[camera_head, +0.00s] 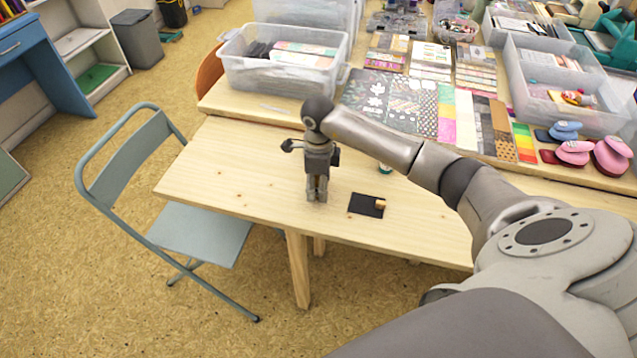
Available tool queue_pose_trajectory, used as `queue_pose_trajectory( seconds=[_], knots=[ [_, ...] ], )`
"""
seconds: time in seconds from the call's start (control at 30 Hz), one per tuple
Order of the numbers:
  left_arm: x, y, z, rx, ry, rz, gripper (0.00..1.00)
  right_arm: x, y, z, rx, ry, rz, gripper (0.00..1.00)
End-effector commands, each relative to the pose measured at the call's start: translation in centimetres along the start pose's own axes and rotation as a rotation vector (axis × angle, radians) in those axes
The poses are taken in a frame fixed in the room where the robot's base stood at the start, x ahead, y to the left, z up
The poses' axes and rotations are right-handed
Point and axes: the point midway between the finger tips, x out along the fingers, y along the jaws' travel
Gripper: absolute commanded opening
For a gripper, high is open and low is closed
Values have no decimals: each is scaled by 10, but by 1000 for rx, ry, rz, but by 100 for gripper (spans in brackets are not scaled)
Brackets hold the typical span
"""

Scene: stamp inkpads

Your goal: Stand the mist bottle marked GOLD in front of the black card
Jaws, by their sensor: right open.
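The black card (361,206) lies flat on the front wooden table near its front edge. A small tan, cylinder-like thing (380,203) sits at the card's right edge. A small whitish and green thing (385,169) shows just below my right forearm, behind the card; most of it is hidden and I cannot tell if it is a mist bottle. No GOLD marking is readable. My right gripper (317,198) points down over the table, left of the card. It is open, and I see nothing between its fingers. My left gripper is out of view.
The front table (235,175) is bare on its left. A blue folding chair (200,232) stands at its left. Behind are patterned paper sheets (400,100), a clear bin (285,75), and pink and blue punches (575,152). My right arm hides part of the table.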

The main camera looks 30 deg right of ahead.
Motion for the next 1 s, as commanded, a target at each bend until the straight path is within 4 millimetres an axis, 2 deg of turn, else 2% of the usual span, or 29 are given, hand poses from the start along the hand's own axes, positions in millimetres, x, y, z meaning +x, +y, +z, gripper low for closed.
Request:
queue_pose_trajectory(
  seconds=[0.27,0.7,0.83,1.0],
  knots=[
    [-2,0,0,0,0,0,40,-10,-1,0,-1,-1,-2,53],
    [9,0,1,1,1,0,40,-98,-1,1,-1,-3,-4,53],
    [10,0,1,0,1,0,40,-114,-1,0,0,-1,-2,53],
    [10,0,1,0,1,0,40,-123,0,0,0,0,0,53]
  ],
)
